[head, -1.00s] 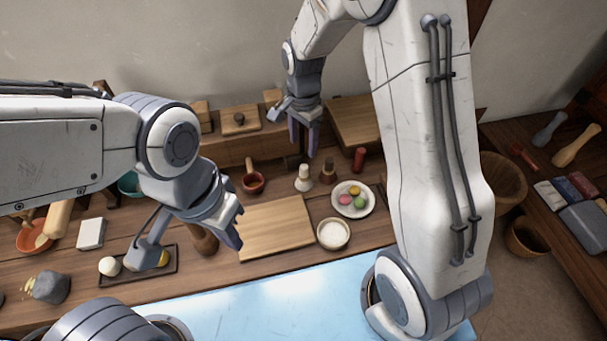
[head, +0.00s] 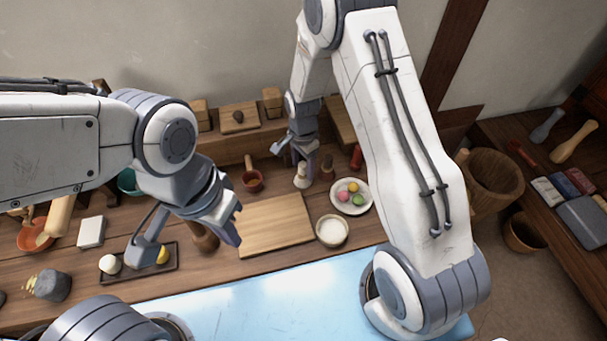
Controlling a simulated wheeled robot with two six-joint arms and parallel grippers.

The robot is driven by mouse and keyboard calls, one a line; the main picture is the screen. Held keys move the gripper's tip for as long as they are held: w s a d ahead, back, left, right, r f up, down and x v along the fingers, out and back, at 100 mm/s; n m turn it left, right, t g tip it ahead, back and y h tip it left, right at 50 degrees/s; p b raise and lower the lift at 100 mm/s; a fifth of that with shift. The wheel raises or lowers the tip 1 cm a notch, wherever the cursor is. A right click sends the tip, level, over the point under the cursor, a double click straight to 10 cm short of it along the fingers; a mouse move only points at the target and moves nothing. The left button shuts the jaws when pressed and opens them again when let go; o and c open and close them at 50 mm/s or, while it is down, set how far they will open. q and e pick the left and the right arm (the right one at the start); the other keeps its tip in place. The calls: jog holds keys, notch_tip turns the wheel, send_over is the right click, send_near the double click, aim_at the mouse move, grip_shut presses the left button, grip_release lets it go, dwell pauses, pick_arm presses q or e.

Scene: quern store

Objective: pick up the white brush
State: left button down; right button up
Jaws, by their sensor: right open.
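The white brush (head: 301,180) stands upright on the wooden table, right of the back corner of the cutting board. Its pale lower part shows, and its upper part is hidden by my right gripper (head: 299,157). My right gripper points down, open, at the top of the brush. I cannot tell whether its fingers touch the brush.
A similar brown brush (head: 327,170) stands close right of the white one, with a red shaker (head: 356,158) beyond. A plate of coloured balls (head: 365,203) and a white bowl (head: 332,231) lie in front. A reddish ladle cup (head: 253,182) stands to the left.

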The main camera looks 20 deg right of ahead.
grip_shut()
jog(key=shift+r, duration=0.5)
jog(key=r, duration=0.3)
jog(key=shift+s+r+b, duration=0.3)
jog(key=shift+s+r, duration=0.05)
jog(key=s+d+r, duration=0.2)
jog(key=s+r, duration=0.4)
jog(key=s, duration=0.4)
jog(key=shift+s+r, duration=0.2)
jog(key=shift+s, duration=0.2)
